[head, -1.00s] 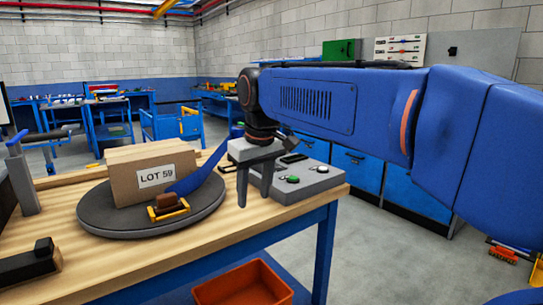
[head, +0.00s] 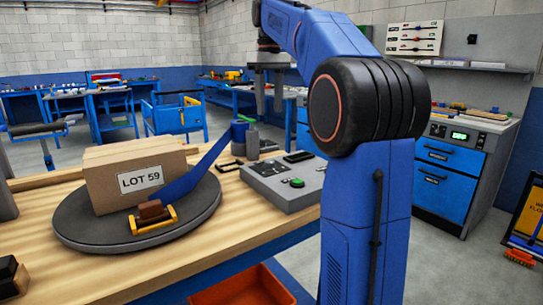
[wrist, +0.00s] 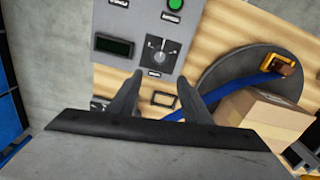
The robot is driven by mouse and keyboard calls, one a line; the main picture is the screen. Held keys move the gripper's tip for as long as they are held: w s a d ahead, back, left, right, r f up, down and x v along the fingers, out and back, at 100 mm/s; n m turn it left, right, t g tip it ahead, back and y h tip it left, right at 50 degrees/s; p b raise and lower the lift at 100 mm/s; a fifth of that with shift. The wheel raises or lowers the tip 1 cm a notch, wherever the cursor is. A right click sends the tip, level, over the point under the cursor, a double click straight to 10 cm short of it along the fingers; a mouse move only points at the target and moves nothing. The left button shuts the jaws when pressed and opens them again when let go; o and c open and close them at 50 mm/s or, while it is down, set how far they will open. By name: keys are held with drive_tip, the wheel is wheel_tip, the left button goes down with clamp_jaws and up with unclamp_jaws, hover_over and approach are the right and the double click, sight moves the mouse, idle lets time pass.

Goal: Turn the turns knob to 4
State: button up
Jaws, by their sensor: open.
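The grey control panel (head: 262,186) sits on the wooden bench, right of the round turntable. Its knob (head: 268,169) has a dark dial plate; in the wrist view the knob (wrist: 158,50) shows a pale pointer on a dark plate, beside a dark display (wrist: 113,45). The label text and the knob's number are too small to read. My gripper (head: 269,108) is open and empty, raised well above the panel. In the wrist view its spread fingers (wrist: 160,82) point toward the panel, with the knob just beyond the gap between the tips, not touched.
A green button (head: 297,183) is on the panel. A LOT 59 box (head: 110,196) with a blue strap and buckle (head: 152,215) stands on the turntable (head: 85,235). An orange bin (head: 240,288) is below the bench.

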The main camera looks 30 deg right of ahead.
sight(270, 162)
wheel_tip(270, 162, down, 17)
drive_tip(key=shift+f, duration=0.15)
idle(0.5)
drive_tip(key=c, duration=1)
